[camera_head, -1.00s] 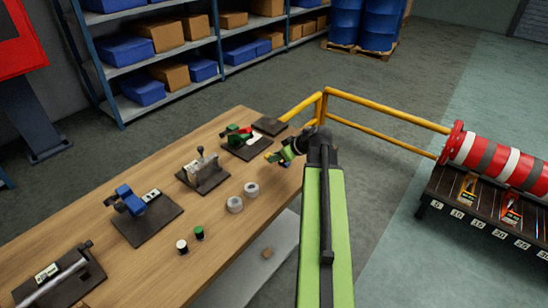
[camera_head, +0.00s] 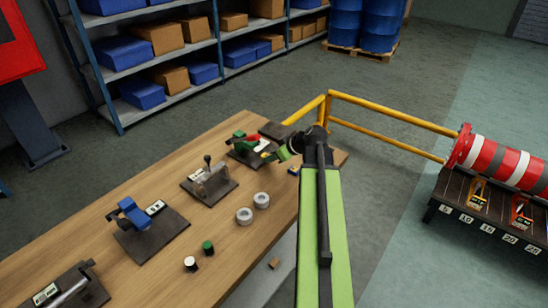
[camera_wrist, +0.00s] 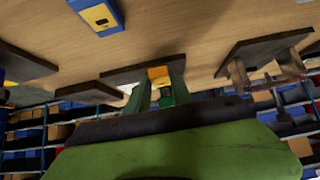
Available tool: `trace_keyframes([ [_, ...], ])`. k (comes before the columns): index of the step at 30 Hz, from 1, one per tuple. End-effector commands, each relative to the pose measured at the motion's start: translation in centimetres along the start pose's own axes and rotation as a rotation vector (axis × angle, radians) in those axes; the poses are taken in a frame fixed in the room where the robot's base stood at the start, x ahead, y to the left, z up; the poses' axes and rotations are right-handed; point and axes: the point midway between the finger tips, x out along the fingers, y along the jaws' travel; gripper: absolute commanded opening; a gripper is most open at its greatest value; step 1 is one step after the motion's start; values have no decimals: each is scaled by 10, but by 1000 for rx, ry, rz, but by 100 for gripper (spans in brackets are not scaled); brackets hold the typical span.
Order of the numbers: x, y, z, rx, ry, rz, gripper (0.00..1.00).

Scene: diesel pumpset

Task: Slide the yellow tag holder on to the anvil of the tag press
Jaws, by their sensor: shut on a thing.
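My gripper (camera_head: 275,152) is shut on the yellow tag holder (camera_wrist: 158,73), which shows between its two green fingertips in the wrist view. The press stands on a dark base plate at the far end of the bench. The anvil is hard to make out. I cannot tell whether the holder touches it.
A blue block with a yellow patch (camera_wrist: 98,15) lies on the bench near my gripper. A grey fixture (camera_head: 209,183), a blue fixture (camera_head: 133,212) and two pale rings (camera_head: 253,208) stand nearer. A yellow rail (camera_head: 390,120) runs behind the bench.

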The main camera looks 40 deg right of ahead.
Motion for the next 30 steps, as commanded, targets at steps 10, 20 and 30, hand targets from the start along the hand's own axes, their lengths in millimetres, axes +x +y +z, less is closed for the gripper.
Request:
trace_keyframes([
  [10,27,0,4,-2,0,-1,4],
  [20,42,0,-14,-3,0,-1,4],
  [30,59,0,-30,-2,0,-1,4],
])
